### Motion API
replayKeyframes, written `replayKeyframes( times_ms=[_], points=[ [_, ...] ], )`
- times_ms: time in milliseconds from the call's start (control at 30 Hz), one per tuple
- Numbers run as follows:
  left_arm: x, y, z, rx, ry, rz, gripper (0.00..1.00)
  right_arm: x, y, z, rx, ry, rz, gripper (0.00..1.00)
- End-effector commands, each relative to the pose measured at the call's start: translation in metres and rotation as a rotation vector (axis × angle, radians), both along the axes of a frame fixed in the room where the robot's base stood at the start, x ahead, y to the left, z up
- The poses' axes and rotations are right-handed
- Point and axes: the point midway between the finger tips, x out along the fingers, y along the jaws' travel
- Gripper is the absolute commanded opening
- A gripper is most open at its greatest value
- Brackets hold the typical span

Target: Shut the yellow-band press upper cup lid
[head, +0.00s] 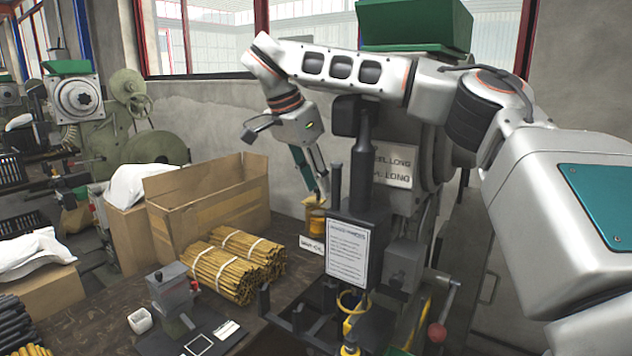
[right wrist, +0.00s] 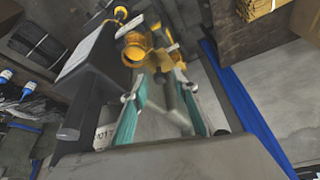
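The press (head: 352,205) stands right of centre in the head view, with a dark column and a printed sheet on its front. Its amber-yellow upper cup (head: 315,222) is at the column's left side. In the right wrist view the yellow cup (right wrist: 135,47) shows its round opening, with a yellow piece that looks like its raised lid (right wrist: 168,57) beside it. My right gripper (head: 318,180) reaches down from above, close over the cup. Its teal fingers (right wrist: 162,80) are apart, with the tips close to the yellow parts; contact cannot be told. My left gripper is out of view.
Bundles of yellow-brown rods (head: 225,268) and an open cardboard box (head: 210,205) are left of the press. A small grey device (head: 170,290) and a white cup (head: 140,321) are on the bench in front.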

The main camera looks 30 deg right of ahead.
Motion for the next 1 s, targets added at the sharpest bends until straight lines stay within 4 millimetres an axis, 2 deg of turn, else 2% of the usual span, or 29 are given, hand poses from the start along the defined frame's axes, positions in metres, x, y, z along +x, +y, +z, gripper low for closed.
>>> replayKeyframes(
  times_ms=[33, 67, 100, 167, 633, 1000],
  points=[
    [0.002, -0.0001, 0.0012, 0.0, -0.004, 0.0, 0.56, 0.0, 0.0001, 0.0002, 0.0, 0.0, 0.0, 0.29],
    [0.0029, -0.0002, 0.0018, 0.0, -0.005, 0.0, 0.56, 0.0, 0.0001, 0.0002, 0.0, 0.0, 0.0, 0.24],
    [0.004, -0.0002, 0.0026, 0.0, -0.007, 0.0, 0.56, 0.0, 0.0001, 0.0002, 0.0, 0.0, 0.0, 0.13],
    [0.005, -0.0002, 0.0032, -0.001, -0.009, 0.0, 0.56, 0.0, 0.0001, 0.0003, 0.0, 0.0, 0.0, 0.0],
    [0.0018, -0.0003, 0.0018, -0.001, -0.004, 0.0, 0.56, -0.0013, -0.0004, 0.0012, -0.002, -0.002, -0.059, 0.0],
    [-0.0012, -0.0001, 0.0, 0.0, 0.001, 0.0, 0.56, -0.0086, -0.0015, 0.0018, -0.003, -0.003, -0.339, 0.0]
  ],
)
